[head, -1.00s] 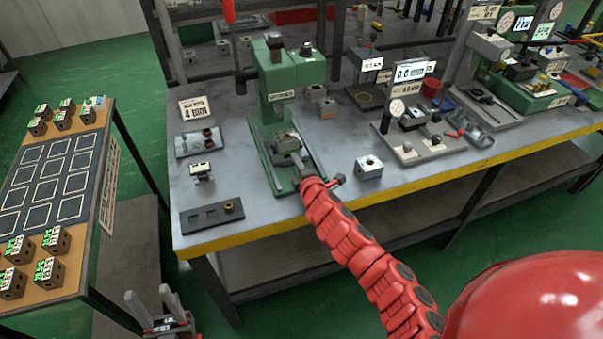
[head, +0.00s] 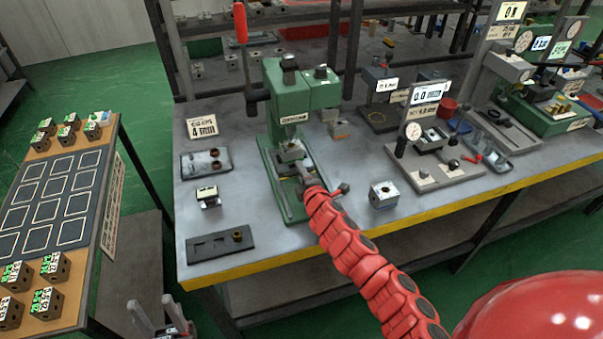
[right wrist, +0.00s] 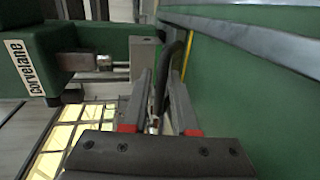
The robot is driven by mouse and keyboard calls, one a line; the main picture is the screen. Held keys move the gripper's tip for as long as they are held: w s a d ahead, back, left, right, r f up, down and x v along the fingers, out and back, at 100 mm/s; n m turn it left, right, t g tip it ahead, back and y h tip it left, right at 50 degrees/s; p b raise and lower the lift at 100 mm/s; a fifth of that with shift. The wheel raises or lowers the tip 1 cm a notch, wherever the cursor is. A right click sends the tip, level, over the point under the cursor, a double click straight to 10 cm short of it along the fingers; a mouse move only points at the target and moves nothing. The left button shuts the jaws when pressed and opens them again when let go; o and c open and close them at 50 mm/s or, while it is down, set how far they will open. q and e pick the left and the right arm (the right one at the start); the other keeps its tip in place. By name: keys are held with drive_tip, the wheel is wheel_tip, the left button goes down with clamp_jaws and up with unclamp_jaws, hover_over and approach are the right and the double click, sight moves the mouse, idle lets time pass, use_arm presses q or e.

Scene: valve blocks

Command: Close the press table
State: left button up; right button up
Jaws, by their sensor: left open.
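The green press (head: 290,95) stands on the grey bench. Its press table, carrying a metal block (head: 291,151), sits on the green base (head: 278,205) in front of and partly under the press head. My right gripper (head: 308,178) reaches in at the table's near side; the red arm partly hides the contact. In the right wrist view its two fingers (right wrist: 158,95) stand apart beside the press, with a dark bar between or just behind them; I cannot tell whether they grip it. My left gripper (head: 160,318) is open and empty at the bottom edge, below the bench.
A loose metal block (head: 384,195) lies right of my right arm. A dark tray (head: 220,245), a small block (head: 208,197) and a parts plate (head: 206,162) lie left of the press. A gauge stand (head: 430,165) is at right. A side table (head: 60,200) stands left.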

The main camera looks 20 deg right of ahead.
drive_tip(key=v, duration=1.5)
drive_tip(key=shift+s+r+b, duration=0.15)
drive_tip(key=shift+s+b, duration=0.15)
drive_tip(key=shift+v, duration=0.85)
drive_tip(key=shift+a, duration=0.1)
